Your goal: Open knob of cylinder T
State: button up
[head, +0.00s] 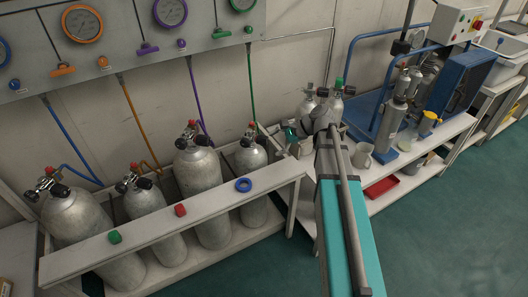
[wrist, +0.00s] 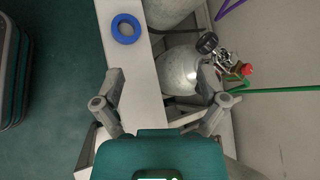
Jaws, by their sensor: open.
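Several grey cylinders stand in a rack in the head view. No letter is readable, so I cannot tell which is cylinder T. The rightmost cylinder (head: 251,158), on the green hose, also shows in the wrist view (wrist: 181,72). Its valve there has a black knob (wrist: 207,43) and a red cap (wrist: 246,70). My gripper (wrist: 163,101) is open and empty, its fingers spread over the rail beside this cylinder. In the head view my gripper (head: 291,137) is right of that cylinder and apart from its valve. Whether the knobs are turned cannot be told.
A white rail (head: 205,222) runs before the cylinders, bearing a green block (head: 115,237), a red block (head: 180,210) and a blue ring (head: 243,185). A gauge panel (head: 120,38) hangs behind. More cylinders and mugs stand on the right bench (head: 420,143).

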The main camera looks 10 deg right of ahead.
jog(key=w+d+f+m+t+y+b, duration=0.25)
jog(key=w+d+f+m+b, duration=0.2)
jog(key=f+b, duration=0.4)
jog(key=m+t+y+b, duration=0.25)
jog(key=m+b, duration=0.25)
jog(key=b, duration=0.7)
send_near(265, 141)
jog(key=d+f, duration=0.2)
jog(key=d, duration=0.1)
jog(key=shift+f+g+y, duration=0.1)
jog(key=shift+g+y, duration=0.2)
jog(key=shift+y, duration=0.1)
jog(key=shift+w+d+m+y+b, duration=0.15)
jog(key=shift+d+m+y+b, duration=0.2)
jog(key=shift+d+m, duration=0.15)
jog(key=x, duration=1.3)
jog(key=shift+w+a, duration=0.25)
jog(key=shift+w, duration=0.1)
jog(key=c, duration=1.1)
jog(key=shift+a, duration=0.25)
jog(key=shift+c, duration=0.2)
jog(key=shift+d, duration=0.15)
